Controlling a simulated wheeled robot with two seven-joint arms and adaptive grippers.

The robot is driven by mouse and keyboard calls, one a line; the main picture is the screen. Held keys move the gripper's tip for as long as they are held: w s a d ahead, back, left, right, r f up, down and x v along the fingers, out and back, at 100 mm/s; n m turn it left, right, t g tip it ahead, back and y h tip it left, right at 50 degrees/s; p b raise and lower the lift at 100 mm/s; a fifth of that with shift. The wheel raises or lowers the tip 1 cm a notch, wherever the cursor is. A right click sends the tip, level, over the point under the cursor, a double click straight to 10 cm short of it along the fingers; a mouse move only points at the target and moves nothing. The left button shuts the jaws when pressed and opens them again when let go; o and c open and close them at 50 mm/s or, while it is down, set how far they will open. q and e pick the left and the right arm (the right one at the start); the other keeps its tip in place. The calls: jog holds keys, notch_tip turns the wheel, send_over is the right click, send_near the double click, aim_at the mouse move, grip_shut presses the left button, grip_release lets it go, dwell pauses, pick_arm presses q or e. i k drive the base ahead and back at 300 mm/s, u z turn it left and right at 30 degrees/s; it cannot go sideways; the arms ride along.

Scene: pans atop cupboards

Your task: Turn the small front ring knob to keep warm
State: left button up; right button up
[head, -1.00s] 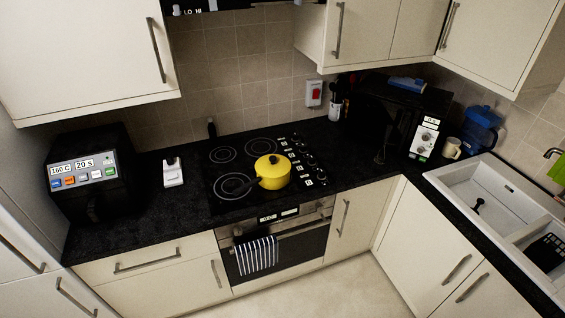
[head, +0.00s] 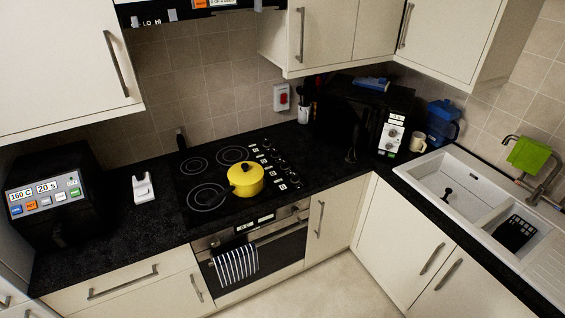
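The black hob (head: 212,200) is set in the dark worktop, with several ring marks on its surface. A column of small dark knobs with white labels (head: 274,165) runs along its right side. The knobs are too small to tell which setting each one points to. A yellow pan (head: 246,179) with a lid sits on the front right part of the hob. It covers the ring under it. Neither of my grippers shows in the head view.
An oven with a striped towel (head: 235,264) is below the hob. A black air fryer (head: 52,200) stands at the left, a white device (head: 143,188) beside the hob, and a microwave (head: 392,132) at the back right. Wall cupboards (head: 62,70) overhang the worktop. The floor (head: 330,285) in front is clear.

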aim_at(284, 166)
jog(key=u, duration=0.45)
jog(key=i, duration=0.65)
jog(key=u, duration=0.55)
jog(key=i, duration=0.7)
jog(key=z, duration=0.15)
